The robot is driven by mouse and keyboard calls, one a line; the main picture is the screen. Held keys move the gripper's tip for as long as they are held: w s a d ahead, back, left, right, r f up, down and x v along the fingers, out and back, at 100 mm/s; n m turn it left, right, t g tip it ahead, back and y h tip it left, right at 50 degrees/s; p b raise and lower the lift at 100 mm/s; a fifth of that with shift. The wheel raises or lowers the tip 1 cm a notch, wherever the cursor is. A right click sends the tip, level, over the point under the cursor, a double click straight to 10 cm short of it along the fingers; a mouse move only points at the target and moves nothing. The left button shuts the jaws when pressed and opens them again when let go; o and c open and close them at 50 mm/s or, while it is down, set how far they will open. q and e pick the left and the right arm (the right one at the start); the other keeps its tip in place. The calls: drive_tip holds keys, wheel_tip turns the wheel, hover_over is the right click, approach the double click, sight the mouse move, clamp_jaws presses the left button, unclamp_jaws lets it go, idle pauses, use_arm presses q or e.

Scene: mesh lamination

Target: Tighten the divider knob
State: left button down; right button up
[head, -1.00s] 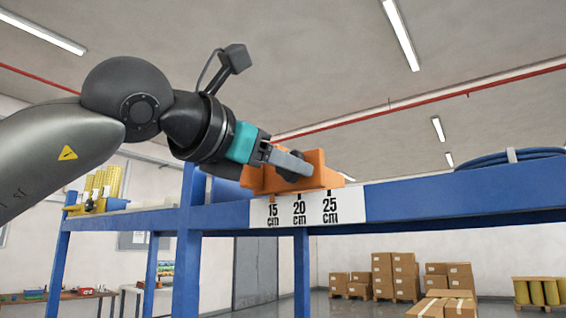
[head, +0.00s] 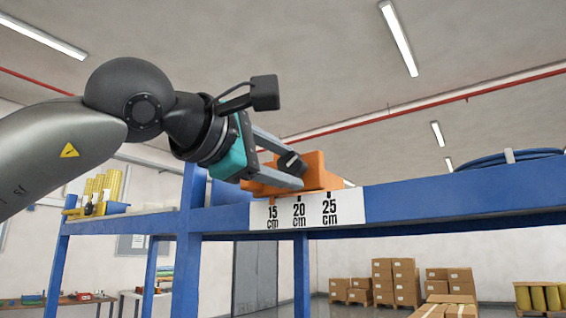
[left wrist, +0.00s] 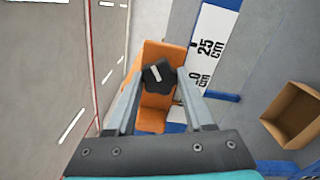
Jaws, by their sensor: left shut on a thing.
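The orange divider (head: 318,172) sits on the blue rail above a white scale marked 15, 20 and 25 cm (head: 307,210). A small orange tab of it shows at the 15 cm mark. The black divider knob (head: 291,162) is on the divider's face; the left wrist view shows it with a white line (left wrist: 158,76). My left gripper (head: 291,166) has its grey fingers on opposite sides of the knob and is shut on it. One finger is above and one below in the head view. My right gripper is not in view.
The blue frame's beam (head: 440,200) runs to the right, with a blue hose coil (head: 500,160) on top. Yellow spools (head: 105,187) stand on the left shelf. Cardboard boxes (head: 395,280) stand far behind.

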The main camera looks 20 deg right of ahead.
use_arm(q)
drive_tip(key=m, duration=0.3)
drive_tip(key=shift+m, duration=0.4)
drive_tip(key=shift+m+p, duration=0.5)
drive_tip(key=shift+m, duration=1)
drive_tip(key=shift+c, duration=1.4)
unclamp_jaws()
drive_tip(key=shift+s+a, duration=0.3)
drive_tip(key=shift+a, duration=0.1)
drive_tip(key=b+v, duration=0.4)
drive_tip(key=v, duration=1)
drive_tip(key=shift+s, duration=0.15)
